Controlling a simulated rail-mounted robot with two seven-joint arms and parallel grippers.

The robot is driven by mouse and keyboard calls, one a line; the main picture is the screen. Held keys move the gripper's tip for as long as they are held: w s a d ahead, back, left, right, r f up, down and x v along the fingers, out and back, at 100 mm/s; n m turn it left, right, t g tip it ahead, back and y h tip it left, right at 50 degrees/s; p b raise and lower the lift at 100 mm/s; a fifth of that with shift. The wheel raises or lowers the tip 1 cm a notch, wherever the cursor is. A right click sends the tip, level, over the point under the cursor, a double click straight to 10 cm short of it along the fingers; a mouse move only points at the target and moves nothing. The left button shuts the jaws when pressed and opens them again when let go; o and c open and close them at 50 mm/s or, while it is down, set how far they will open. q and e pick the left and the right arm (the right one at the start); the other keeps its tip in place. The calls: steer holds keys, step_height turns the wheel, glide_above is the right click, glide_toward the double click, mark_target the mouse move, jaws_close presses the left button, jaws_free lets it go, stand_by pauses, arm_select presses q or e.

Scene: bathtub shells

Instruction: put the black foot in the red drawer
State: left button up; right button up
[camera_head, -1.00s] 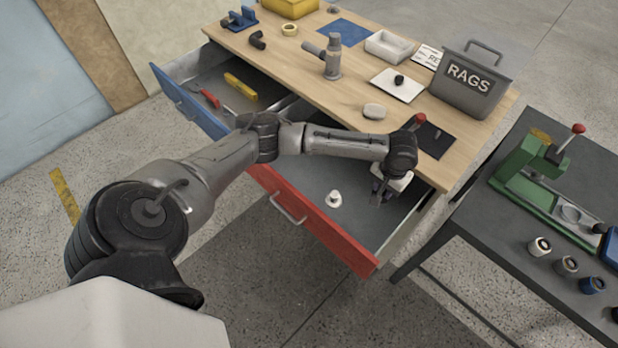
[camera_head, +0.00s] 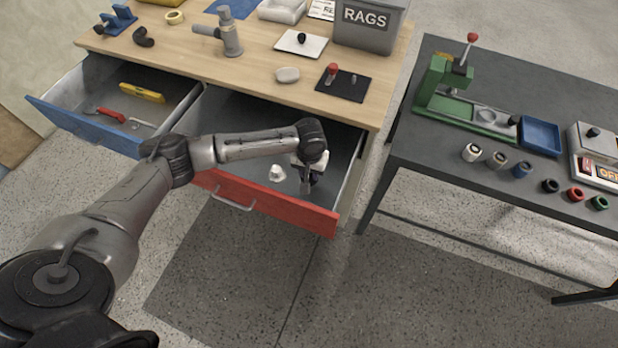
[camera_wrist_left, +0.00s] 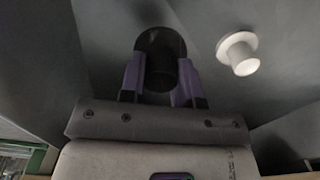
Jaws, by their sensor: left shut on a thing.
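The red drawer (camera_head: 270,202) is open below the wooden bench top. My left gripper (camera_head: 306,186) is inside it, pointing down near the right side. In the left wrist view my left gripper (camera_wrist_left: 161,88) has its purple fingers shut on the black foot (camera_wrist_left: 160,48), a dark round piece with a wide flange. Whether the foot touches the drawer floor I cannot tell. A white foot (camera_head: 277,173) stands on the drawer floor to the left of the gripper; it also shows in the left wrist view (camera_wrist_left: 239,52). My right gripper is not in view.
The blue drawer (camera_head: 85,125) is open at left, holding a red-handled tool (camera_head: 108,114) and a yellow tool (camera_head: 142,92). The bench carries a grey RAGS bin (camera_head: 368,25) and a black mat (camera_head: 344,84). A dark table (camera_head: 440,175) stands close on the right.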

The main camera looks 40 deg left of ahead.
mark_target(310, 178)
arm_select(q)
step_height(310, 178, down, 4)
steer(key=shift+f+b, duration=0.1)
steer(key=shift+b, duration=0.45)
steer(key=o, duration=0.9)
step_height(310, 178, up, 11)
steer(key=p, duration=0.3)
steer(key=shift+p, duration=0.3)
steer(key=shift+r, duration=0.65)
